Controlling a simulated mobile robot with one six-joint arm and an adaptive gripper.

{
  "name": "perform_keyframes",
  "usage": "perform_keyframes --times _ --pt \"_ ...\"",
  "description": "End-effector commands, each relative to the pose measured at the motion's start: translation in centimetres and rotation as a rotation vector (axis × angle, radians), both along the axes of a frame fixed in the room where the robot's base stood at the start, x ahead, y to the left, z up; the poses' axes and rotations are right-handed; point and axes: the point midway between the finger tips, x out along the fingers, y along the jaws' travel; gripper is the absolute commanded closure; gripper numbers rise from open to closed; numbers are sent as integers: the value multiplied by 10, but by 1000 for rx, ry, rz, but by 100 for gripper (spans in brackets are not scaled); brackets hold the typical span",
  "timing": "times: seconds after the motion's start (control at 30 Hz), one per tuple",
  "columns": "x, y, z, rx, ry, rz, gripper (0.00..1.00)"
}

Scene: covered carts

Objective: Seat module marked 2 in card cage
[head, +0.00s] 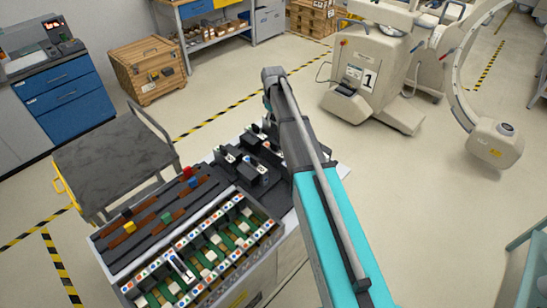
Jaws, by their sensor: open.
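The card cage (262,241) is the open frame at the front of the cart, with rows of coloured dots along its rails and green boards between them. A dark module bearing a 1 (183,267) stands in its left part. Several black modules with white tops (229,156) stand in a dark holder behind the cage, beside my arm. No mark 2 is readable on any of them, so I cannot tell which is module 2. My arm crosses the right side of the cart and hides part of it. My gripper is not visible.
A dark tray (150,243) with red, yellow, green and blue blocks lies beside the cage. A grey-topped cart (110,150) stands behind it on the left. A wooden crate (148,70), a shelf bench (215,38) and a pale C-arm machine (365,75) stand farther off. Floor at right is open.

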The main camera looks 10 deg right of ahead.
Motion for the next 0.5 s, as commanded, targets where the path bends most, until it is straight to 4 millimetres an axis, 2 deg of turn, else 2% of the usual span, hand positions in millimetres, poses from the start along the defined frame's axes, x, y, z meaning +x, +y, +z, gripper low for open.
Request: perform_keyframes --times 0.3,0.5 --pt "-1 1 -1 0 0 -1 37" --pt "-1 1 -10 0 0 -1 37"
